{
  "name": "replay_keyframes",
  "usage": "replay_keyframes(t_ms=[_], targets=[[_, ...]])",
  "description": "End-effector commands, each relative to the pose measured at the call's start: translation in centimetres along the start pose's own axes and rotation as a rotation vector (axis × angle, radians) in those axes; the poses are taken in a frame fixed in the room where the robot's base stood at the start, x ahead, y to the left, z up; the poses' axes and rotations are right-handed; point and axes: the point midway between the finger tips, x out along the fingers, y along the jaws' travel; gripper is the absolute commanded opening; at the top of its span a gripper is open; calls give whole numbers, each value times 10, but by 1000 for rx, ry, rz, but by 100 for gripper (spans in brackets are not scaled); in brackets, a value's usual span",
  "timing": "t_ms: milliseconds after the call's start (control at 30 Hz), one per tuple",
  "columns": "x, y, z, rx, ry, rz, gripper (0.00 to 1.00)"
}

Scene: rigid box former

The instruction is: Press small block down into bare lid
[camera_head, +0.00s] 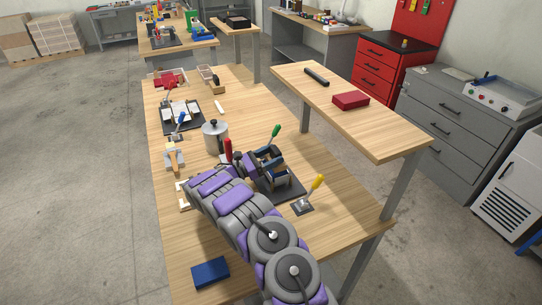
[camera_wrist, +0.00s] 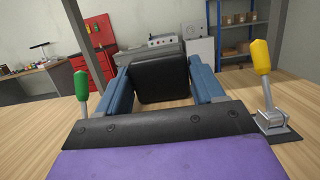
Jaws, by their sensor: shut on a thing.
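A dark block (camera_wrist: 160,80), which I take to be the small block, stands between blue side pieces (camera_wrist: 205,80) in the wrist view. A green-handled clamp (camera_head: 275,131) and a yellow-handled clamp (camera_head: 317,183) stand beside the plate.
A red handle (camera_head: 228,150) and a metal pot (camera_head: 215,135) stand close to my gripper. Another dark plate with white pieces (camera_head: 180,113) lies farther back. A blue box (camera_head: 210,273) lies at the near end, and a red box (camera_head: 350,100) is on the side table.

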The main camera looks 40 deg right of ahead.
Motion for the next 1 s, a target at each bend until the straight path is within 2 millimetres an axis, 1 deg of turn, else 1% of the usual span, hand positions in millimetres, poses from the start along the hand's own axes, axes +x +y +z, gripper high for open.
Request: replay_keyframes(t_ms=[1000], targets=[[-3,0,-13,1,0,0,31]])
